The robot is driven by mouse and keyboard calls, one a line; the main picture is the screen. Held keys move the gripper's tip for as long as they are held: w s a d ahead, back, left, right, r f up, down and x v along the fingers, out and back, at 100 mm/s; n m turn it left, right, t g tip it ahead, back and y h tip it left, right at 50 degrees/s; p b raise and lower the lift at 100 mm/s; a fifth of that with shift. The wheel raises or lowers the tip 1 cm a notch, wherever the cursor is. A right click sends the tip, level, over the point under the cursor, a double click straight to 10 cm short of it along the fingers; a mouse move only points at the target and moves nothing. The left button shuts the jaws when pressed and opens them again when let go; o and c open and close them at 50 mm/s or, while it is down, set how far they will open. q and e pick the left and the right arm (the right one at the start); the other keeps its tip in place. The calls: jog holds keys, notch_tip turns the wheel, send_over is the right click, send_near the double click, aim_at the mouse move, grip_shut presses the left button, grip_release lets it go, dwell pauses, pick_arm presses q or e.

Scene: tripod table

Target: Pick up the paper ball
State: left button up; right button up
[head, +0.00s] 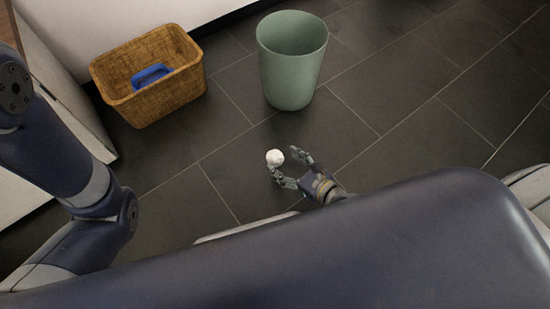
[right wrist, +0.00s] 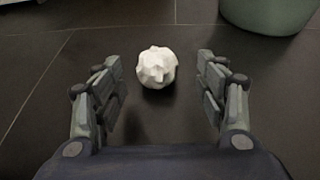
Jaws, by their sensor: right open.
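The white crumpled paper ball (head: 275,158) lies on the dark tiled floor in front of the green bin. My right gripper (head: 286,163) is low near the floor, with its open fingers by the ball. In the right wrist view the ball (right wrist: 156,67) sits between and slightly beyond the two open fingertips (right wrist: 160,85), with gaps on both sides. The ball appears nearer the left finger. My left arm is at the left of the head view, but its gripper is not visible.
A green bin (head: 290,75) stands just beyond the ball and also shows in the right wrist view (right wrist: 268,12). A wicker basket (head: 155,98) holding a blue object (head: 152,75) stands at the upper left. Floor to the right is clear.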

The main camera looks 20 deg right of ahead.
aim_at(280, 161)
jog(key=b+x, duration=0.1)
jog(key=x, duration=0.1)
jog(key=shift+w+a+f, duration=0.15)
jog(key=shift+a+f, duration=0.1)
jog(key=shift+f, duration=0.05)
jog(key=shift+w+a+f, duration=0.15)
jog(key=shift+w+a, duration=0.05)
jog(key=shift+w, duration=0.2)
jog(key=c, duration=0.7)
jog(key=shift+c, duration=0.2)
jog(key=shift+r, duration=0.2)
